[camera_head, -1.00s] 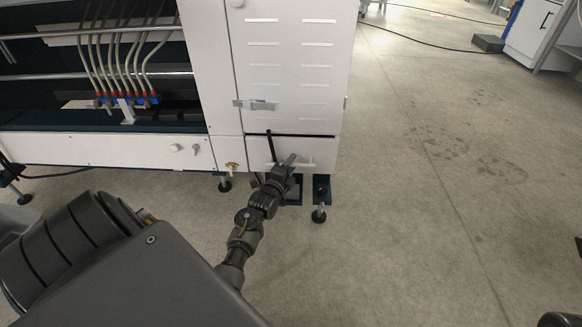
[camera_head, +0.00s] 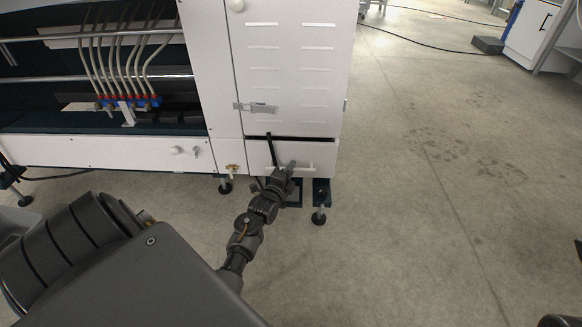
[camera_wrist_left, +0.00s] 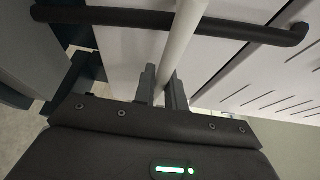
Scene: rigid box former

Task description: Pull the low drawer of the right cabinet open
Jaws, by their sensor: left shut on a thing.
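The low drawer (camera_head: 322,154) is the white front panel at the bottom of the right cabinet (camera_head: 290,75). A dark gap shows along its top edge, so it looks slightly out. Its pale bar handle (camera_head: 306,166) runs across the front. My left gripper (camera_head: 283,167) is at this handle. In the left wrist view, the two fingers (camera_wrist_left: 162,88) are shut on the white handle bar (camera_wrist_left: 181,38). A dark bar (camera_wrist_left: 130,16) crosses beyond the fingers there. The drawer's inside is hidden. My right gripper is not in view.
Above the drawer is a vented door with a metal latch (camera_head: 256,107). Adjustable feet (camera_head: 319,217) stand under the cabinet. An open bay with hoses (camera_head: 125,60) is to the left. The floor (camera_head: 430,200) to the right is clear.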

